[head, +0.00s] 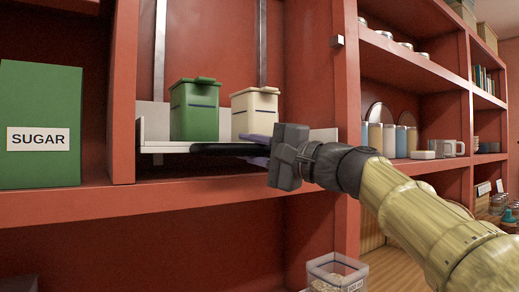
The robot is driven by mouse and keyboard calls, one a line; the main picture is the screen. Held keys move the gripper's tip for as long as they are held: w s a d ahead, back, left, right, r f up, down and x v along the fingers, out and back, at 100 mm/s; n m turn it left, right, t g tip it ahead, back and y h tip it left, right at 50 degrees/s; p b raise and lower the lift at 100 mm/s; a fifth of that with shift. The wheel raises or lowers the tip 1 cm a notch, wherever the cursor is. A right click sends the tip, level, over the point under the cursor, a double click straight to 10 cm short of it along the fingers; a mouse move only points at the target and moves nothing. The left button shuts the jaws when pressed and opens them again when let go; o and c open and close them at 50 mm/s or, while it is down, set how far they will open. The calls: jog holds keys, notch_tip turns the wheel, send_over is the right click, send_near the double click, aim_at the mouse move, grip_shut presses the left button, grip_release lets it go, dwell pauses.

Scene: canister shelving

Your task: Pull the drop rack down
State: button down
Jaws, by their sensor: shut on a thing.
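The drop rack (153,131) is a white tray with low side walls, inside the left red shelf bay. It sits low, just above the bay's bottom board. Two grey vertical rails (160,45) run up behind it. A green canister (194,112) and a cream canister (255,115) stand upright on it. A dark bar handle (222,149) runs along its front edge. My gripper (258,150) comes in from the right and is shut on the handle near its right part. The fingers hide that part of the handle.
A green SUGAR box (40,122) stands in the bay to the left. Red uprights (122,95) flank the rack. Jars, plates and mugs (448,147) fill the shelves at right. A clear bin (335,272) sits below. Space in front of the rack looks free.

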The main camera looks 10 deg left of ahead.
jog(key=shift+w+a+f, duration=0.1)
jog(key=shift+a+f, duration=0.05)
jog(key=shift+f, duration=0.35)
jog(key=c, duration=1.3)
grip_release()
jog(key=shift+o, duration=0.3)
jog(key=shift+a, duration=0.15)
jog(key=shift+d+r, duration=0.1)
jog(key=shift+d, duration=0.1)
jog(key=b+v, duration=0.4)
jog(key=v, duration=1.3)
